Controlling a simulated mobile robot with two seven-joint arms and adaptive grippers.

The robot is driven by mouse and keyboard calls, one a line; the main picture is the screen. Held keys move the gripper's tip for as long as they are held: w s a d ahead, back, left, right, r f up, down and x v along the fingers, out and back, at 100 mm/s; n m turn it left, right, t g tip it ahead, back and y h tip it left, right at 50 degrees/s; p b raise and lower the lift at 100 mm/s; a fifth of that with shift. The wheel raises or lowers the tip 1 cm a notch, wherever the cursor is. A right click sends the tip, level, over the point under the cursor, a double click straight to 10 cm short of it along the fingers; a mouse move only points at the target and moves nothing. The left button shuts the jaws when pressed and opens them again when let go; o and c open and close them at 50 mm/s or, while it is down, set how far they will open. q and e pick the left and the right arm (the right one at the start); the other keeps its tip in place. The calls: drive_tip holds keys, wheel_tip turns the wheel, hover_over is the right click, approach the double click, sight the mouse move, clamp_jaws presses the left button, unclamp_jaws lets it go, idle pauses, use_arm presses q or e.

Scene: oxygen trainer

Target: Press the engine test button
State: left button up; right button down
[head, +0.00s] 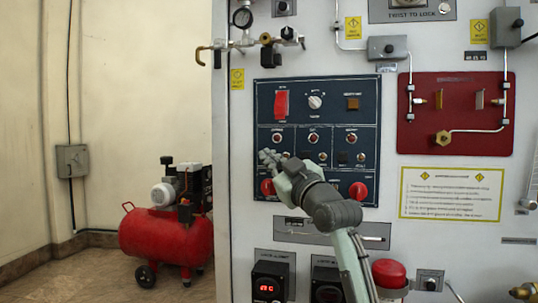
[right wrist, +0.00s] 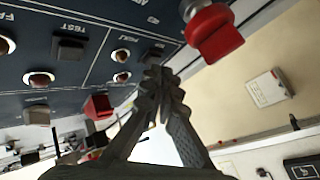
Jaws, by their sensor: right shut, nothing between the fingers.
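The dark blue control panel (head: 330,88) has three lower sections with small lamps and buttons. The labels are too small to tell which is the engine section in the head view. My right gripper (head: 268,157) is shut and empty, at the lower part of the left section, hiding part of its row. In the right wrist view its shut fingertips (right wrist: 158,78) are just beside a dark square button (right wrist: 153,51); I cannot tell whether they touch. Another square button (right wrist: 69,47) there sits beside the word TEST. My left gripper is not in view.
Red knobs (head: 358,190) are along the panel's lower edge. A red compressor (head: 165,235) stands on the floor to the left.

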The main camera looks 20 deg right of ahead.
drive_tip(key=shift+w+d, duration=0.25)
drive_tip(key=shift+w, duration=0.1)
idle(0.7)
drive_tip(key=shift+s+a, duration=0.1)
idle(0.4)
drive_tip(key=shift+s+a+f+p, duration=0.1)
drive_tip(key=shift+s+a+p, duration=0.25)
drive_tip(key=shift+s+p, duration=0.2)
drive_tip(key=s+a, duration=0.1)
drive_tip(key=s, duration=0.1)
drive_tip(key=s+a+p, duration=0.1)
drive_tip(key=s+a, duration=0.1)
drive_tip(key=shift+s, duration=0.1)
drive_tip(key=shift+d, duration=0.1)
idle(0.8)
